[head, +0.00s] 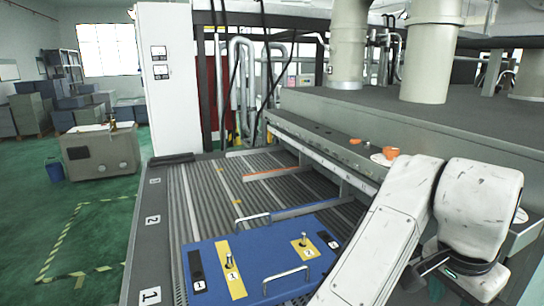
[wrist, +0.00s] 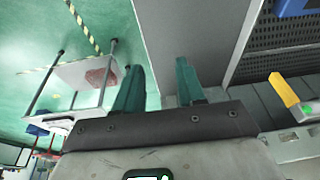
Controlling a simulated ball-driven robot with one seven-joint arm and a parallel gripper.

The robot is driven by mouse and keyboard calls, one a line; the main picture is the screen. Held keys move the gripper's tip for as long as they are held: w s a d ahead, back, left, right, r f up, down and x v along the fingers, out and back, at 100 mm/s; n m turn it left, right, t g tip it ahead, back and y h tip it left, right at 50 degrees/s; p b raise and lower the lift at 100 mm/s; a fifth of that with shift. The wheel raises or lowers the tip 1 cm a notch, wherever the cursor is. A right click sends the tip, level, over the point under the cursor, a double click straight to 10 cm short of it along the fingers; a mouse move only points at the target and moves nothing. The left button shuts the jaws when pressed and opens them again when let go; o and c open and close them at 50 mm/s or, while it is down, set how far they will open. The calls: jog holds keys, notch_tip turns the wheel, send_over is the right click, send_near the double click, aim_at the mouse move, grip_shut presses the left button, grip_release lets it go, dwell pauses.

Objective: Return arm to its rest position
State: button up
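My gripper shows in the wrist view (wrist: 160,85) with its two green fingers apart and nothing between them. In the head view my white arm folds at the lower right, in front of the machine. A dark and green part, probably the gripper, shows just below it, mostly hidden by the arm. A blue plate (head: 229,252) lies on the ribbed bed (head: 196,196), left of my arm. It has metal handles, yellow strips with upright pegs and black number labels. My gripper is apart from the plate; a blue corner shows in the wrist view (wrist: 293,8).
A grey machine housing (head: 325,115) with orange buttons (head: 390,152) stands close behind my arm. In the wrist view, a white table (wrist: 88,82) stands below on the green floor (wrist: 35,25). In the head view, open floor (head: 60,215) with striped tape lies left.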

jog(key=s+d+f+n+t+h, duration=0.2)
jog(key=d+f+n+h, duration=0.1)
jog(key=d+f, duration=0.5)
jog(key=s+d+f+n, duration=0.3)
jog(key=s+f+n, duration=0.15)
jog(key=f, duration=0.35)
jog(key=s+a+f+n+g+y, duration=0.1)
jog(key=s+a+f+n+y, duration=0.1)
jog(key=s+a+f, duration=0.3)
jog(key=s+a+f+n+g+y, duration=0.1)
jog(key=s+a+f+n+y, duration=0.2)
jog(key=s+a+f, duration=0.3)
jog(key=s+f, duration=0.5)
jog(key=s, duration=0.3)
jog(key=shift+a, duration=0.3)
jog(key=shift+d+f, duration=0.1)
jog(key=shift+d, duration=0.05)
